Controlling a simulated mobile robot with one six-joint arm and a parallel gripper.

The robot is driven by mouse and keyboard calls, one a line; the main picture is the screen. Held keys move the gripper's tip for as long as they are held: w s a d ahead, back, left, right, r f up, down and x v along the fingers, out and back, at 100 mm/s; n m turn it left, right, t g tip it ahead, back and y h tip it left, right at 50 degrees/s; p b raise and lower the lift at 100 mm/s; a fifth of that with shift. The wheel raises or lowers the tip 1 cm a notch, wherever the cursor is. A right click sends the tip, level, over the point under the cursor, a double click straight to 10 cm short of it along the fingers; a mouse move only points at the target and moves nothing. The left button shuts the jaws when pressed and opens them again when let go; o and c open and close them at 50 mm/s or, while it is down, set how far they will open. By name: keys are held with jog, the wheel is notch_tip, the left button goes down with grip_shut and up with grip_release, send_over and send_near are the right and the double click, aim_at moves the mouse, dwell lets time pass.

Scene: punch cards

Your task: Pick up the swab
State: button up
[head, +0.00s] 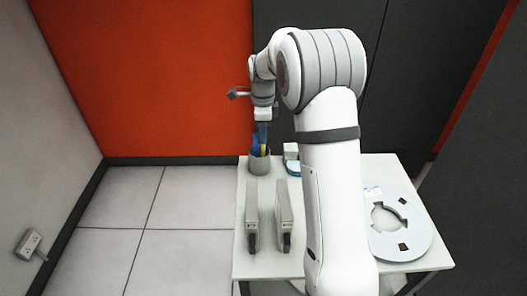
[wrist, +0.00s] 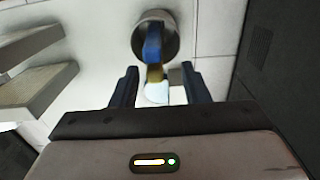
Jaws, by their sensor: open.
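A grey round cup (head: 259,163) stands at the far left corner of the white table; it also shows at the top of the wrist view (wrist: 172,48). A blue upright piece (wrist: 153,42) with a yellow part (wrist: 155,73) stands out of the cup, likely the swab; its lower end is hidden inside. I cannot tell whether blue and yellow are one object. My gripper (wrist: 159,70) points down just above the cup in the head view (head: 262,130). Contact is not visible.
A small pale-blue item (head: 292,166) sits right of the cup. Two upright grey units (head: 252,215) (head: 284,215) stand nearer me. A grey ring-shaped disc (head: 400,240) lies at the right. A red wall and dark panels stand behind the table. My arm hides the table's middle.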

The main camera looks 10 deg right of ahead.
aim_at(263, 152)
jog(key=f, duration=0.4)
jog(key=shift+s+f+p, duration=0.2)
jog(key=shift+f+p, duration=0.15)
grip_shut()
